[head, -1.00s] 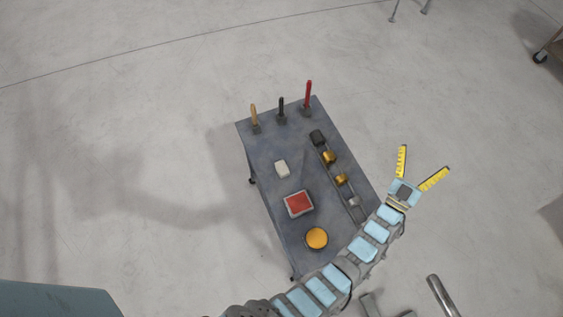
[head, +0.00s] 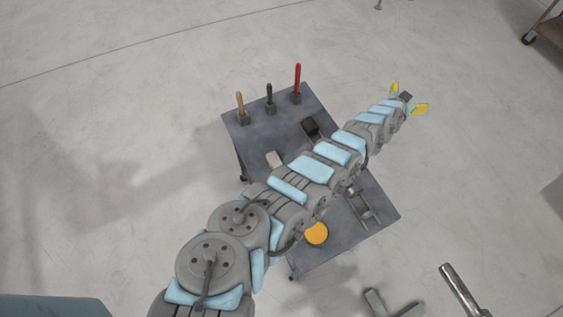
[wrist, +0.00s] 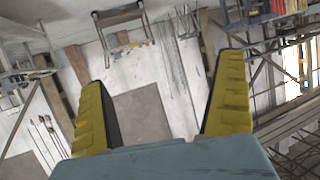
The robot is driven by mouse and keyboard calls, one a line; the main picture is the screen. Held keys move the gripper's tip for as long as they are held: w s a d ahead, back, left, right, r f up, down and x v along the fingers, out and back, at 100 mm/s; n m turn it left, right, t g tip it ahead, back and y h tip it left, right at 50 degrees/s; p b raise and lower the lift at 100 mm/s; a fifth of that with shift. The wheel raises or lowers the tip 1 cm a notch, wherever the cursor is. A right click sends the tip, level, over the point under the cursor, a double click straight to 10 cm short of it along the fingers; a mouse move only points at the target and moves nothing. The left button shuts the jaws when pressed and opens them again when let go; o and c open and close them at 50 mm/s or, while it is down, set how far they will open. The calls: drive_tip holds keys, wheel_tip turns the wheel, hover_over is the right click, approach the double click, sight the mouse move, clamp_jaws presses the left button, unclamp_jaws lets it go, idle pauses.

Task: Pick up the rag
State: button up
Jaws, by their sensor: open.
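No rag can be made out for certain now. A small pale block (head: 274,158) on the grey cart top (head: 345,248) shows only in part beside my arm, and I cannot tell whether it is cloth. The red square in a pale frame seen earlier on the cart is hidden behind my arm. My gripper (head: 407,98) is open and empty, above and beyond the cart's right side. In the wrist view its yellow fingers (wrist: 163,75) are spread wide with nothing between them.
A round orange item (head: 316,233) lies near the front. A rail with fittings (head: 360,203) runs along the right. Metal pipes (head: 460,290) are at lower right.

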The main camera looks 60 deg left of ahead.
drive_tip(key=s+a+f+m+g+h+b, duration=0.2)
drive_tip(key=s+a+f+g+b, duration=0.15)
drive_tip(key=s+a+f, duration=0.35)
drive_tip(key=m+g+h+b, duration=0.1)
drive_tip(key=g+h+b, duration=0.1)
drive_tip(key=g+b, duration=0.5)
approach(274, 159)
drive_tip(key=f, duration=0.2)
drive_tip(key=w+f+g+b, duration=0.1)
drive_tip(key=w+f+g, duration=0.1)
drive_tip(key=f, duration=0.1)
drive_tip(key=shift+w+f, duration=0.1)
drive_tip(key=shift+f, duration=0.25)
drive_tip(key=shift+a+f+b, duration=0.2)
drive_tip(key=shift+f+b, duration=0.25)
drive_tip(key=shift+f, duration=0.45)
drive_tip(key=shift+f+b, duration=0.5)
drive_tip(key=shift+f, duration=1.4)
drive_tip(key=c, duration=1.2)
